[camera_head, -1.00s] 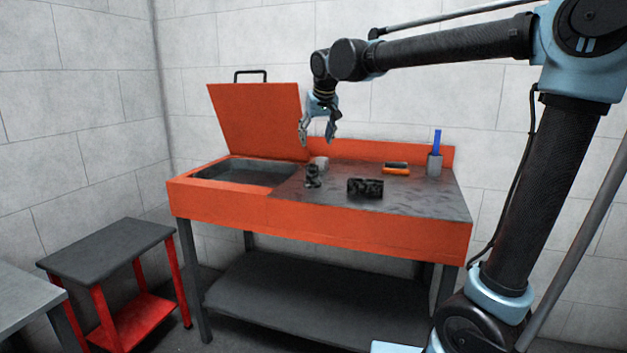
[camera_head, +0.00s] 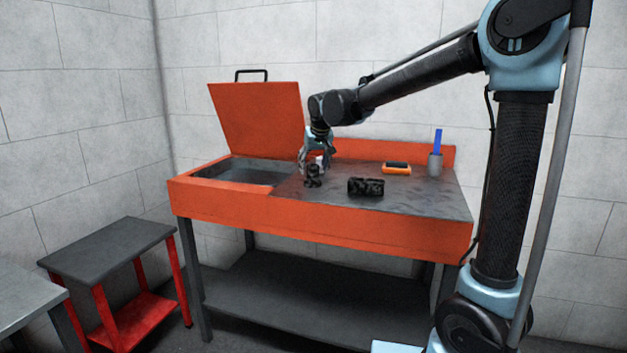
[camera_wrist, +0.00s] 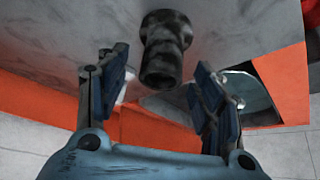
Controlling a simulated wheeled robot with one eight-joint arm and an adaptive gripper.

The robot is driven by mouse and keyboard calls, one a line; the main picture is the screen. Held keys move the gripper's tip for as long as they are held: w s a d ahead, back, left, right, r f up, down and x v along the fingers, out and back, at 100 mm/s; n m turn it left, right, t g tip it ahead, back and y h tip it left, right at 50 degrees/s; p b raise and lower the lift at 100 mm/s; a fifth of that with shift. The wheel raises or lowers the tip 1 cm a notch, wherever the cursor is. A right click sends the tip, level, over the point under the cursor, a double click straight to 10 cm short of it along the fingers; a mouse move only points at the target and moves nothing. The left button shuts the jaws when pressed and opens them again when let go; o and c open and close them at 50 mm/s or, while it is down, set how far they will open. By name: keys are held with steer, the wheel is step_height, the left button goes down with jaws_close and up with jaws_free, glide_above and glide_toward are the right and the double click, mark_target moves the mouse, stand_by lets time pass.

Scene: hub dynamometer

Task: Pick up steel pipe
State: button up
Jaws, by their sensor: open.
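A short dark, mottled metal piece with a stepped shape stands on the bench top in the head view (camera_head: 313,177); I take it for the steel pipe. In the wrist view the pipe (camera_wrist: 163,45) shows a wider collar and a round, dark end, centred just beyond the fingertips. My gripper (camera_head: 318,165) is above and just behind it, pointing down. In the wrist view my gripper (camera_wrist: 160,82) is open, with a blue finger on each side and nothing held. No contact with the pipe shows.
The orange workbench (camera_head: 330,220) has an open basin at left under a raised lid (camera_head: 258,120). A dark block (camera_head: 366,187), an orange-black item (camera_head: 397,168) and a grey cup (camera_head: 435,165) with a blue handle lie rightward. A pale cylinder behind the pipe is largely hidden.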

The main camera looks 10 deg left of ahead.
steer(key=shift+x, duration=1.05)
steer(key=c, duration=1.4)
steer(key=shift+c, duration=0.2)
